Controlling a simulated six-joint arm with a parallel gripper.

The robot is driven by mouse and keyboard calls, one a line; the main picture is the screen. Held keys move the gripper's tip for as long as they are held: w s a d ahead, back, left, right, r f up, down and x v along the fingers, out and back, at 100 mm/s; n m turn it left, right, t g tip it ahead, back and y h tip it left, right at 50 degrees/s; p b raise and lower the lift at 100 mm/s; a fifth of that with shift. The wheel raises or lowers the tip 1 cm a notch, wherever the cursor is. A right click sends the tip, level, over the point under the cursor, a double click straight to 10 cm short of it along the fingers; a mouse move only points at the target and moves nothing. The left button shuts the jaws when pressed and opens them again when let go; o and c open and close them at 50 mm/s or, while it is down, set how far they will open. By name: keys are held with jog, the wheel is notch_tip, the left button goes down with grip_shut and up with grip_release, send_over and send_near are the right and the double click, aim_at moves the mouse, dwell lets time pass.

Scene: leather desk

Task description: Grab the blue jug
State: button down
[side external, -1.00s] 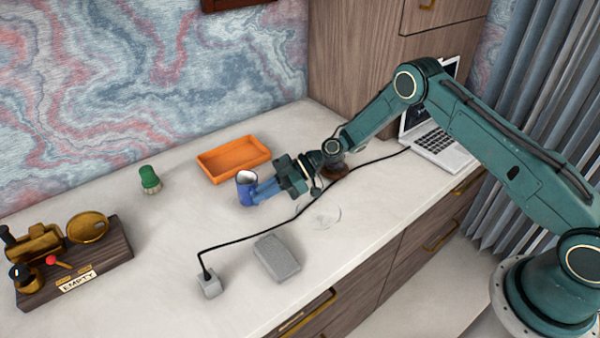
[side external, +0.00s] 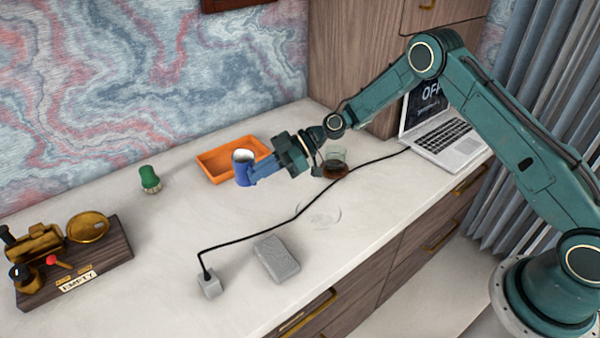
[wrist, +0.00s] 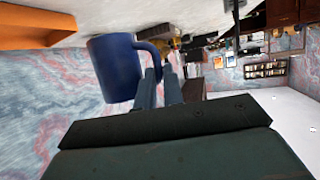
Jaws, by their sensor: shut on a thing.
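The blue jug (side external: 241,170) is upright, with a pale inside, in front of the orange tray in the side view. My gripper (side external: 258,172) reaches it from the right and is shut on its handle. In the wrist view the jug (wrist: 115,70) is at upper left, and the fingertips (wrist: 160,75) close on the handle at its right side. The jug appears lifted off the desk.
An orange tray (side external: 212,176) lies behind the jug. A glass with dark liquid (side external: 337,168) stands close under my wrist. A black cable (side external: 270,229) crosses the desk to a grey block (side external: 209,285). A green-topped object (side external: 149,178) stands left. A laptop (side external: 440,140) stands right.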

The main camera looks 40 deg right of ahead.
notch_tip(320, 180, up, 12)
dwell(1.1)
jog(key=shift+r, duration=0.15)
dwell(0.3)
